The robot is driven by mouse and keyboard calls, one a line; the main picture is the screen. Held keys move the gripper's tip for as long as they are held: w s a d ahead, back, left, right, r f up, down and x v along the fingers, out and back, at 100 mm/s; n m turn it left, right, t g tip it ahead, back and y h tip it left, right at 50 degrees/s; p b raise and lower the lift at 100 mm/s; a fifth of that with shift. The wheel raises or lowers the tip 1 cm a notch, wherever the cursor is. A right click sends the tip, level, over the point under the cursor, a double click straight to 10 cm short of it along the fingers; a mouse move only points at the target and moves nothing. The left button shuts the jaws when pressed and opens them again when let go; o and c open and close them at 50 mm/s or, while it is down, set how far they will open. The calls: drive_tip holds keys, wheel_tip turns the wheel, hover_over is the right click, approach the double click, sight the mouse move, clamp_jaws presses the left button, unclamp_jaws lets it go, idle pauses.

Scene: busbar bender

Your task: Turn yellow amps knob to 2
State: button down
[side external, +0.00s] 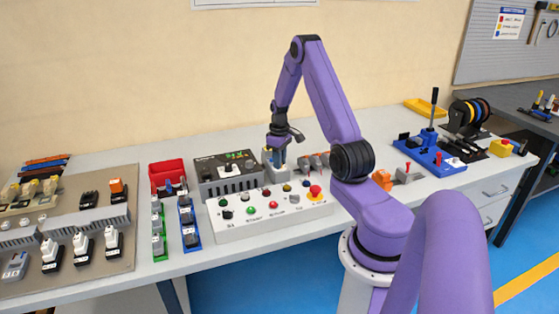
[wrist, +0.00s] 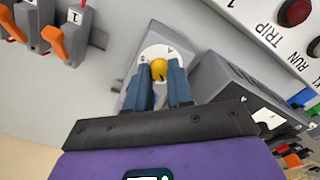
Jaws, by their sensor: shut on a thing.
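The yellow amps knob (wrist: 158,67) sits on a round white dial face (wrist: 150,52) with a letter A, on a small grey box (wrist: 131,88). The knob has a small dark mark; the dial's numbers are too small or hidden to read. My gripper (wrist: 159,76) has its two blue fingers on either side of the knob, shut on it.
A grey power unit (side external: 229,172) stands left of the box. A white panel (side external: 262,213) with buttons and a red emergency stop lies in front. A blue bender (side external: 430,154) is farther right.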

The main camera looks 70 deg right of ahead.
drive_tip(key=n, duration=0.7)
idle(0.6)
drive_tip(key=c, duration=1)
unclamp_jaws()
wheel_tip(320, 180, up, 18)
drive_tip(key=shift+f, duration=0.25)
